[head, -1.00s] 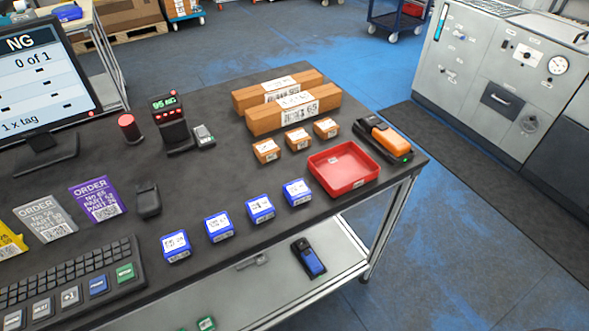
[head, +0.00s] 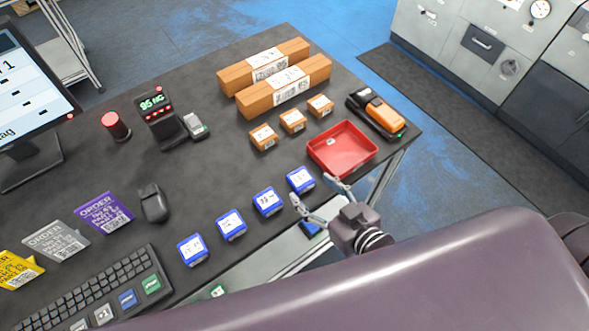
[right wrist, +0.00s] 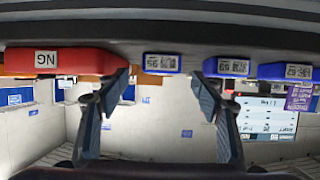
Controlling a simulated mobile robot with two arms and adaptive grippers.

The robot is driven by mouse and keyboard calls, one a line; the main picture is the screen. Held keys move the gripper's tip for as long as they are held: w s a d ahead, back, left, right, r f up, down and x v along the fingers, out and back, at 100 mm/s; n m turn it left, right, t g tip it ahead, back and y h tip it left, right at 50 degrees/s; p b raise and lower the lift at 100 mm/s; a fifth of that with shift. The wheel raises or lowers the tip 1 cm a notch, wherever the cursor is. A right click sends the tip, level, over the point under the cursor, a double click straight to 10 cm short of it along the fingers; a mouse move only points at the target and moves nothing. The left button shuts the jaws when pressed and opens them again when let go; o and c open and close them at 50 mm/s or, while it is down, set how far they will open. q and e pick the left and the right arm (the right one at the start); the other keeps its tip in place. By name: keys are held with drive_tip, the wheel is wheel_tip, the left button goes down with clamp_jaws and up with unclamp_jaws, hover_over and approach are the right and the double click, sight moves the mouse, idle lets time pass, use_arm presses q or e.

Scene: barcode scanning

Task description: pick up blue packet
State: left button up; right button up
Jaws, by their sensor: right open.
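Several blue packets with white labels stand in a slanted row along the table's front edge in the head view: one nearest the red tray (head: 301,179), then others (head: 267,201), (head: 231,224) and (head: 192,249). My right gripper (head: 314,192) is open and empty at the front edge, close to the packet nearest the tray. In the right wrist view, which looks upside down, that packet (right wrist: 161,63) shows between the open fingertips (right wrist: 161,80), apart from them. My left gripper is not in view.
The red tray (head: 369,165) stands right of the packets, and it shows beside a finger in the right wrist view (right wrist: 60,62). Small brown boxes (head: 292,121) and long cartons (head: 284,88) lie behind. An orange-black scanner (head: 378,112) sits at the right edge. A keyboard (head: 113,287) is at left.

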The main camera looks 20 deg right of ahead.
sight(303, 181)
drive_tip(key=shift+w+a+f, duration=0.15)
drive_tip(key=shift+w, duration=0.3)
drive_tip(key=shift+w+a+f+p, duration=0.1)
drive_tip(key=shift+w+a+p, duration=0.15)
drive_tip(key=shift+w+p, duration=0.25)
drive_tip(key=shift+w+a+f+p, duration=0.1)
drive_tip(key=shift+w+a+p, duration=0.1)
drive_tip(key=shift+w+p, duration=0.3)
drive_tip(key=x, duration=0.2)
drive_tip(key=shift+w+f, duration=0.2)
drive_tip(key=shift+w, duration=0.05)
drive_tip(key=shift+w+a+f, duration=0.1)
drive_tip(key=shift+w, duration=0.05)
drive_tip(key=shift+c, duration=0.4)
drive_tip(key=c, duration=1.3)
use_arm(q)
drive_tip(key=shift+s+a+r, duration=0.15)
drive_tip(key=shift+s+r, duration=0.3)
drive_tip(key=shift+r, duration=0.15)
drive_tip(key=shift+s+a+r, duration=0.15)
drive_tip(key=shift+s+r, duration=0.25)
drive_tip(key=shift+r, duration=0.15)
